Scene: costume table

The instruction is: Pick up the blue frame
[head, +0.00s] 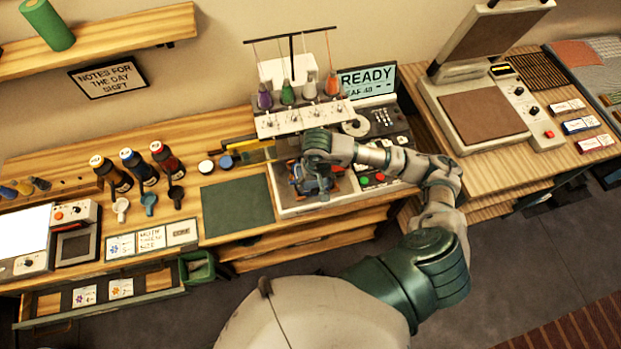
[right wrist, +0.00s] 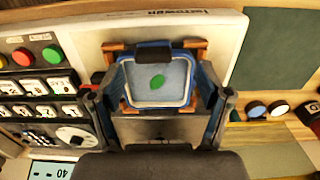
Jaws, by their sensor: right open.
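The blue frame (right wrist: 155,104) shows in the right wrist view. It is a rounded blue rim around pale cloth with a green leaf shape, and it lies on the white bed of the embroidery machine (head: 287,202). Brown wooden corner pieces sit around it and a dark block is at its far edge. My right gripper (right wrist: 160,98) is open, with one dark finger on each side of the frame; I cannot tell whether they touch it. In the head view my right gripper (head: 314,184) hangs over the machine bed and mostly hides the frame. My left gripper is not in view.
The machine's thread stand (head: 300,92) rises behind my gripper. Its button panel (head: 376,178) is beside my forearm. A dark green mat (head: 237,206) lies clear to the left. Several bottles (head: 140,166) stand further left. A heat press (head: 487,105) stands on the right table.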

